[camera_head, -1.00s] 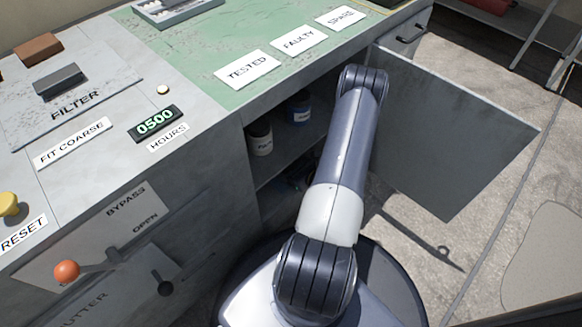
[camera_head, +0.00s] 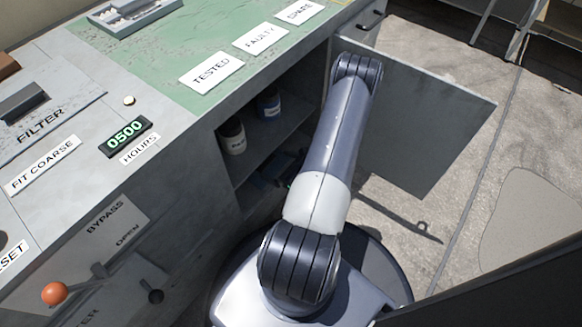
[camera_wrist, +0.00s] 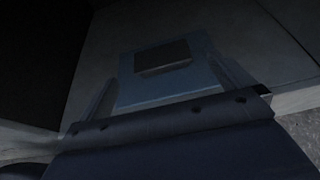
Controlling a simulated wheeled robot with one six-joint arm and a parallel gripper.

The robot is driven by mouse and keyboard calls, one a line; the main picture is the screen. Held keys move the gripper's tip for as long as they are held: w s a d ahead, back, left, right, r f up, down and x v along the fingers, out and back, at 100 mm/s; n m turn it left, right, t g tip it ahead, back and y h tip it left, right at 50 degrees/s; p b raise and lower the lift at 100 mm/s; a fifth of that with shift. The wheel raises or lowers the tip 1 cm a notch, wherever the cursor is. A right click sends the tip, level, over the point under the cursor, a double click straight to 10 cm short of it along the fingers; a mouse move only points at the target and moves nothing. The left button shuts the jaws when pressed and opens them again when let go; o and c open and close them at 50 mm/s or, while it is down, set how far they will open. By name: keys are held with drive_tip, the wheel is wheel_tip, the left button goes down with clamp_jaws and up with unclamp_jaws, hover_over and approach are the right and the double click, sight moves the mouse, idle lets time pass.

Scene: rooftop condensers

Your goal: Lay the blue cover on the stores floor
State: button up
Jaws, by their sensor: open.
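The blue cover (camera_wrist: 170,88) shows in the dim wrist view as a flat blue panel with a dark raised block (camera_wrist: 163,57) on it. It appears to lie flat on the grey stores floor (camera_wrist: 95,55). My gripper (camera_wrist: 165,75) is open, with one finger at each side of the panel. I see no finger closed on the block or the panel, and contact is too dark to tell. In the head view my arm reaches down into the open cupboard and hides my gripper. A dim bluish shape (camera_head: 270,175) shows low inside.
A cream jar (camera_head: 232,138) and a blue jar (camera_head: 268,104) stand on the cupboard shelf. The open door (camera_head: 425,125) stands right of my arm. An orange-knobbed lever (camera_head: 54,293) juts out at lower left.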

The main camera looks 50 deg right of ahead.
drive_tip(key=p+v, duration=0.1)
drive_tip(key=v, duration=0.5)
